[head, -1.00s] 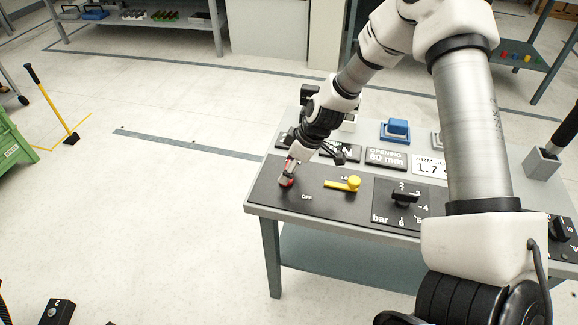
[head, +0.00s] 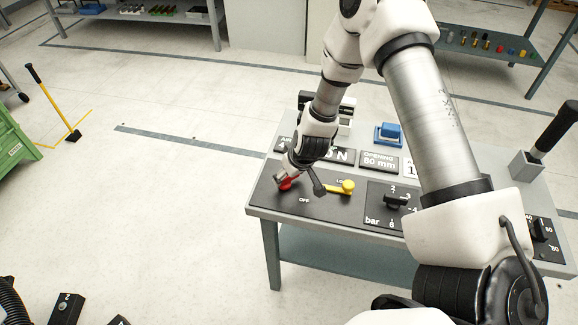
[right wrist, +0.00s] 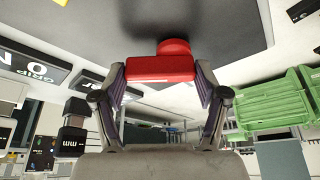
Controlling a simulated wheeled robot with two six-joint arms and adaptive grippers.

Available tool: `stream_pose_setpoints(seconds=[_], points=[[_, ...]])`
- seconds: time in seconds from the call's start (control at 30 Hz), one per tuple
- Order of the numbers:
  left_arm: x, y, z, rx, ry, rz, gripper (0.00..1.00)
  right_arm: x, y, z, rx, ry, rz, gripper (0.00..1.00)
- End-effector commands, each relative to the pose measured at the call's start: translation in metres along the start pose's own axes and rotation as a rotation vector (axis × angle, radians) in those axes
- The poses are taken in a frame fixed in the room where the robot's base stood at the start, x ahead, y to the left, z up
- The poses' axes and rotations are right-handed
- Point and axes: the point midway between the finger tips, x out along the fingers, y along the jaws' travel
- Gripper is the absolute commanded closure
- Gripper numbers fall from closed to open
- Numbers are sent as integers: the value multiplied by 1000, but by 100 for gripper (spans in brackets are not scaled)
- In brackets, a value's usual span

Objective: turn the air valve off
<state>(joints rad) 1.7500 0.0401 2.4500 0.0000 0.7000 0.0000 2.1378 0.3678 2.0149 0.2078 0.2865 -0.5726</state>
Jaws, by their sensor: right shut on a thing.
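The red valve handle (head: 287,184) sits near the left end of the black panel (head: 265,196) on the bench, left of and above the word OFF. My right gripper (head: 285,178) comes down on it from above. In the right wrist view, my right gripper (right wrist: 160,78) is shut on the red handle (right wrist: 160,69), a flat bar between the two fingers with a round red base behind it. The gripper partly hides the handle in the head view, so its exact angle is hard to tell. My left gripper is not in view.
A yellow lever (head: 344,188) stands just right of the red handle. A black knob (head: 396,201) on the bar dial is further right.

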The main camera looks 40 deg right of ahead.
Motion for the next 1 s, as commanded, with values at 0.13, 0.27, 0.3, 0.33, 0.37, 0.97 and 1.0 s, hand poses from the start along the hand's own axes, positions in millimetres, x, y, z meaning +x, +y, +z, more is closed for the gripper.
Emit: stream_pose_setpoints(seconds=[0.13, 0.27, 0.3, 0.33, 0.37, 0.97, 1.0], points=[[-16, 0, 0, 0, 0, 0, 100, -4, -2, 2, 124, -5, 53, 62], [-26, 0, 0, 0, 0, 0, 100, -5, -3, 4, 238, -5, 100, 62], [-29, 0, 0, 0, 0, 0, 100, -5, -3, 5, 273, -6, 115, 62], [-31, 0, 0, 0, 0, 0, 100, -5, -4, 5, 300, -5, 126, 62], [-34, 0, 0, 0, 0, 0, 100, -5, -4, 5, 326, -5, 137, 62], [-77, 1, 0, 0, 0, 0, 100, -6, -9, 9, 751, -4, 312, 62], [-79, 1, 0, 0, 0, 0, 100, -5, -9, 10, 765, -4, 318, 62]])
